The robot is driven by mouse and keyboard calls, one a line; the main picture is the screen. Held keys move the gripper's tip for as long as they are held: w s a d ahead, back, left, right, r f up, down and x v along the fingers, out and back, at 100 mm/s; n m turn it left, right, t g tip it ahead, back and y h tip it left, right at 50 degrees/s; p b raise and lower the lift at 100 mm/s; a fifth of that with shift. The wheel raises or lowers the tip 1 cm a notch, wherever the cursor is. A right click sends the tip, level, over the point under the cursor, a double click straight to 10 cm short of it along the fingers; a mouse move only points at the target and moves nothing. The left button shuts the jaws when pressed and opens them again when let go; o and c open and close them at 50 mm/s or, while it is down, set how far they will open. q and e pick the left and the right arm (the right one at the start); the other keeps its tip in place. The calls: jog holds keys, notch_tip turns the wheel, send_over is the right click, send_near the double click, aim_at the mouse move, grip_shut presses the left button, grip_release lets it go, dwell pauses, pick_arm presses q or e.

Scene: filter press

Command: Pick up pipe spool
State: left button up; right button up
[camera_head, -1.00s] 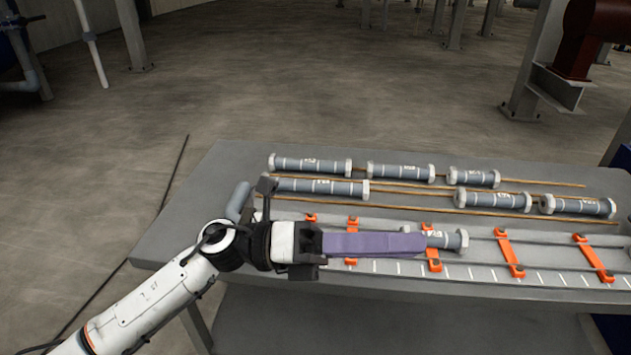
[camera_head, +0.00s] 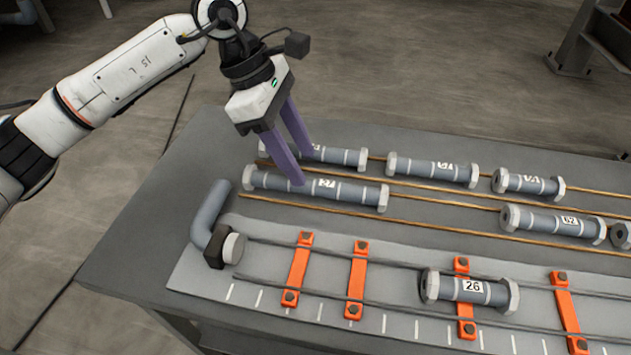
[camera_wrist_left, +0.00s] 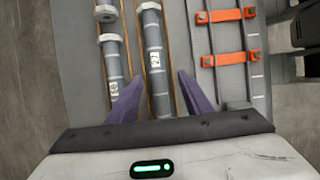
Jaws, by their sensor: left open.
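Several grey pipe spools with pale flanged ends lie in two rows on the table (camera_head: 130,240). My left gripper (camera_head: 301,168) is open above the left end of the rows, fingers pointing down. The spool labelled 27 (camera_head: 345,191) is in the front row, just under the fingertips. In the left wrist view the spool 27 (camera_wrist_left: 152,50) lies between the two purple fingers (camera_wrist_left: 158,95), apart from both. A back-row spool (camera_head: 341,155) is partly hidden behind a finger. The spool labelled 26 (camera_head: 455,289) lies on the rail fixture. My right gripper is not in view.
The fixture (camera_head: 205,275) has two thin rails with orange clamps (camera_head: 357,280) and a tick scale. A grey elbow pipe (camera_head: 208,212) stands at its left end. Brown rods (camera_head: 440,225) run along the spool rows. The table's left end is bare.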

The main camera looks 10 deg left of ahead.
aim_at(312, 181)
pick_arm(q)
jog(key=x, duration=0.6)
jog(key=shift+w+a+f, duration=0.1)
jog(key=shift+w, duration=0.2)
jog(key=shift+c, duration=0.5)
grip_shut()
